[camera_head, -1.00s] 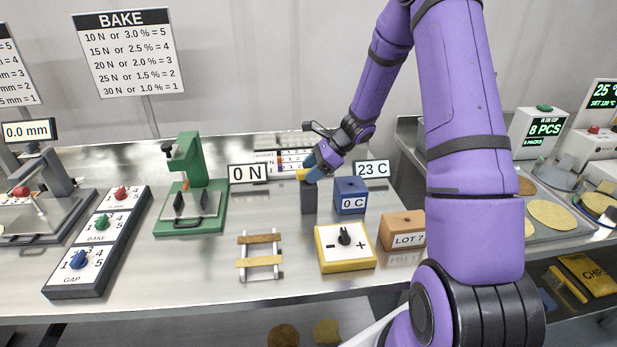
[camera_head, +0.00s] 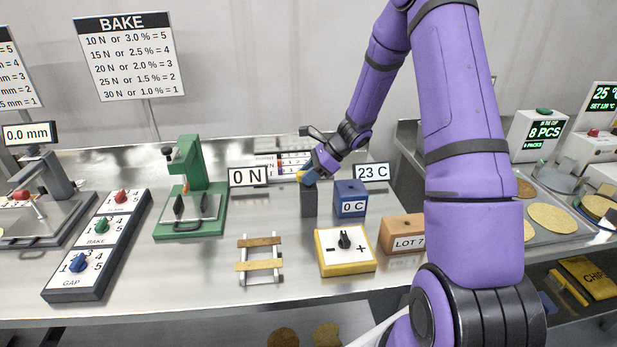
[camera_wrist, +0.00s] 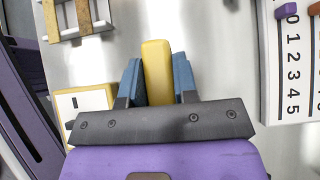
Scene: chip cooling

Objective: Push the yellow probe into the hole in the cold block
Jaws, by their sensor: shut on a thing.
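My gripper (camera_head: 308,174) is at the top of the dark grey upright block (camera_head: 309,202) in the head view. It is shut on the yellow probe (camera_wrist: 157,70), which shows between the blue fingers in the wrist view. Only a small yellow bit of the probe (camera_head: 301,176) shows in the head view. Whether its lower end sits in the grey block is hidden. The blue cold block (camera_head: 351,188), labelled 0 C, stands just right of the grey block, apart from the gripper.
A 23 C display (camera_head: 371,172) stands behind the cold block and a 0 N display (camera_head: 248,176) to the left. A yellow-edged dial box (camera_head: 345,264) and a brown LOT 7 box (camera_head: 402,220) stand in front. A small rack (camera_head: 260,279) lies front left.

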